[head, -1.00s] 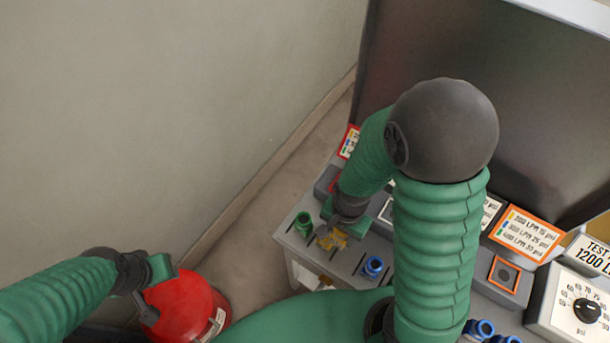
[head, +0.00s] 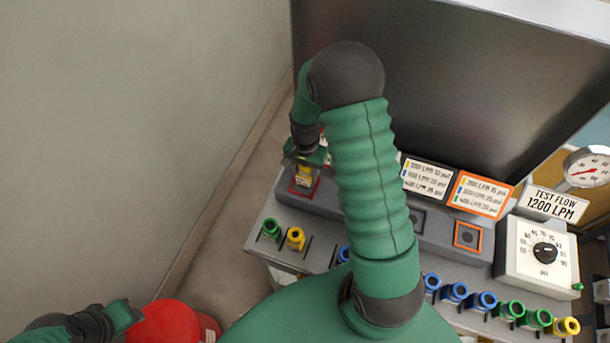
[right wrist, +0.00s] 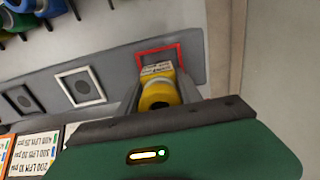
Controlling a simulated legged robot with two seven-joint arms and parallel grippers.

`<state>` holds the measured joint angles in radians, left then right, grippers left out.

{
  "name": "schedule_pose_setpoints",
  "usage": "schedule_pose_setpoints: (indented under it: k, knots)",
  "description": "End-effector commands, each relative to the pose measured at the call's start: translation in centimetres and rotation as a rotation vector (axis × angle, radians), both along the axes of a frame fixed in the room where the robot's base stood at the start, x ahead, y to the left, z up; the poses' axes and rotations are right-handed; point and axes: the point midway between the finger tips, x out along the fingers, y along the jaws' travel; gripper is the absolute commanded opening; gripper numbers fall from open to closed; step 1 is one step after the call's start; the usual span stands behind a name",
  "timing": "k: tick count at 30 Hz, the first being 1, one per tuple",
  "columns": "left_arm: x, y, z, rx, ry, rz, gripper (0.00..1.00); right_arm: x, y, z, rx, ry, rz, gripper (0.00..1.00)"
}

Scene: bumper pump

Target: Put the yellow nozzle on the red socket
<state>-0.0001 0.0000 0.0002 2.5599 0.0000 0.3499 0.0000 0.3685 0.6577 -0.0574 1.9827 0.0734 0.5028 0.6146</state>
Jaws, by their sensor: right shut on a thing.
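My right gripper (head: 305,163) is shut on a yellow nozzle (head: 304,175) above the red-framed socket (head: 316,190) at the left end of the grey strip. In the right wrist view the yellow nozzle (right wrist: 158,92) sits between the fingers, its far end over the red socket frame (right wrist: 178,50). I cannot tell whether the nozzle touches the socket. My left gripper (head: 122,316) is at the lower left, at the edge of a red rounded object; its jaws are unclear.
A green nozzle (head: 271,229) and another yellow nozzle (head: 295,239) stand in the front rack. Several blue, green and yellow nozzles line its right side. An orange-framed socket (head: 467,235) and a dial box (head: 538,255) are farther right. A metal panel (head: 440,80) rises behind.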

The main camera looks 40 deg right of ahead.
Motion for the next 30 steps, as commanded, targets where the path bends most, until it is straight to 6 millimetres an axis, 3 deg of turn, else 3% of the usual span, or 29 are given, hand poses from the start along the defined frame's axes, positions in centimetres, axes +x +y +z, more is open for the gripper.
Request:
schedule_pose_setpoints:
  k: [9,17,18,23,30]
  knots:
    - [0.0,0.0,0.9,0.000,0.000,0.000,0.36,0.3,-0.2,-3.5,0.001,0.003,0.000,0.00]
    - [0.0,0.0,0.7,0.000,0.000,0.000,0.36,0.3,-0.3,-3.8,0.000,0.000,0.001,0.00]
    - [0.0,0.0,0.7,0.000,0.000,0.000,0.36,0.3,-0.3,-3.8,0.000,0.001,0.001,0.44]
    - [0.0,0.0,0.7,0.000,0.000,0.000,0.36,0.3,-0.3,-3.8,0.000,0.001,0.001,0.63]
    - [0.0,0.0,0.7,0.000,0.000,0.000,0.36,0.4,-0.2,-3.8,0.000,0.001,0.001,0.63]
